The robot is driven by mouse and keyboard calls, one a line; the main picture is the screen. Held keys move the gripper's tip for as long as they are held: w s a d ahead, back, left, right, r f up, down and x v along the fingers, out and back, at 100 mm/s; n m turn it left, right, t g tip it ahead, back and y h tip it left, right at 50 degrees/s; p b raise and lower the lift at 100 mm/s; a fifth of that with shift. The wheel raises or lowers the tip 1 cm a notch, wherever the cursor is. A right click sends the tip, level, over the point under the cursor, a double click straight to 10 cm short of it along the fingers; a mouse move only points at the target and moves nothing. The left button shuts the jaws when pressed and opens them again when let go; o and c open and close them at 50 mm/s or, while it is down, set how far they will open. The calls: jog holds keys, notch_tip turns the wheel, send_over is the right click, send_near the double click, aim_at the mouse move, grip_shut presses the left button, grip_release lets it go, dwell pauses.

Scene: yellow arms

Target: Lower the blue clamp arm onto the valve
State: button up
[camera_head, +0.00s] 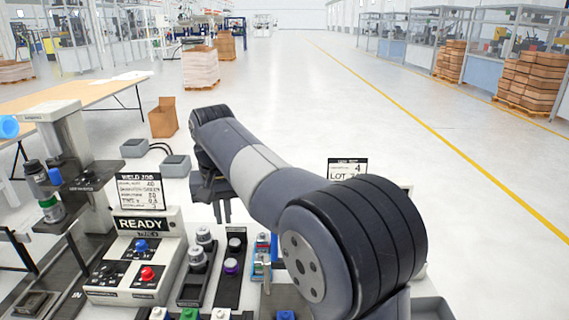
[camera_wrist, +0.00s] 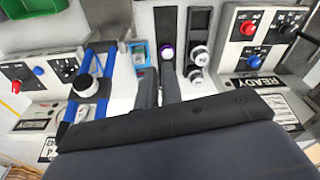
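In the wrist view a fixture with blue bars (camera_wrist: 108,63) stands left of my fingers; these bars appear to be the blue clamp arm. A round black part with a white top, apparently the valve (camera_wrist: 84,85), sits between them. I cannot tell whether the clamp arm touches it. My gripper (camera_wrist: 159,92) points down with two dark fingers apart and nothing between them.
A READY control box (camera_head: 140,225) with blue and red knobs stands left. Narrow black trays hold silver-topped parts (camera_head: 198,258) and a purple-ringed part (camera_head: 231,266). A small blue bin (camera_wrist: 140,54) lies between trays and fixture. A tall grey stand (camera_head: 75,140) rises at far left.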

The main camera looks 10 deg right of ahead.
jog(key=shift+m+t, duration=0.4)
jog(key=shift+m, duration=0.4)
jog(key=w+d+r, duration=0.2)
jog(key=d, duration=0.1)
jog(key=w+d+r+p, duration=0.1)
jog(key=w+d+r, duration=0.2)
jog(key=w+d+r+p, duration=0.1)
jog(key=w+d+r, duration=0.1)
jog(key=d+r, duration=0.1)
jog(key=shift+w+r, duration=0.1)
jog(key=shift+w, duration=0.1)
grip_shut()
jog(key=w+d+r+m+p, duration=0.1)
jog(key=w+d+r+p, duration=0.2)
jog(key=d, duration=0.4)
notch_tip(320, 180, down, 8)
jog(key=s+b, duration=0.1)
jog(key=b, duration=0.1)
jog(key=shift+s+a+t+h, duration=0.2)
jog(key=shift+s+t+h, duration=0.1)
jog(key=shift+s, duration=0.05)
jog(key=shift+s+r+b, duration=0.1)
jog(key=shift+s+b, duration=0.05)
jog(key=shift+b, duration=0.15)
